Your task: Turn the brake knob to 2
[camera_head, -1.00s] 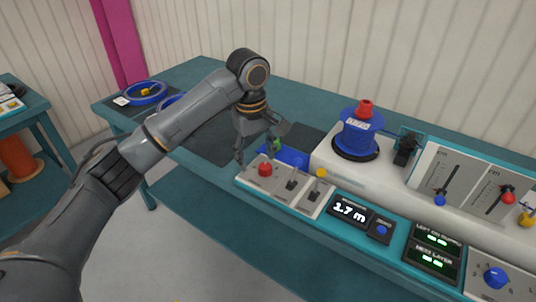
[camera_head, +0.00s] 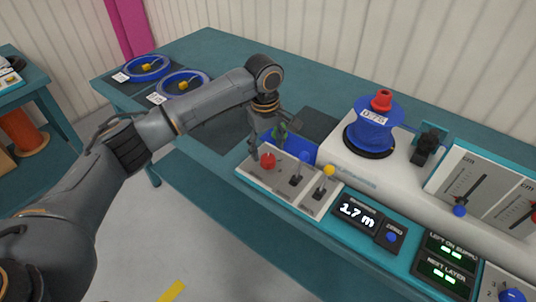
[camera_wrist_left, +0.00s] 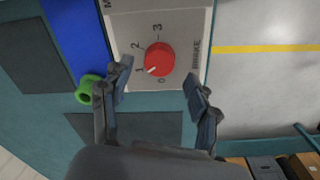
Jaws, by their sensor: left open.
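The red brake knob (camera_head: 267,160) sits at the left end of the pale control panel (camera_head: 310,204) in the head view. My left gripper (camera_head: 272,140) is over the knob in the head view. In the wrist view my left gripper (camera_wrist_left: 162,84) is open, its fingers apart on either side of the knob and seemingly not touching it. My right gripper is not in view.
Two levers stand beside the knob, one with a blue tip (camera_head: 305,157) and one with a yellow tip (camera_head: 329,170). A blue reel (camera_head: 374,130) stands behind. A display (camera_head: 357,211) reads 1.7 m.

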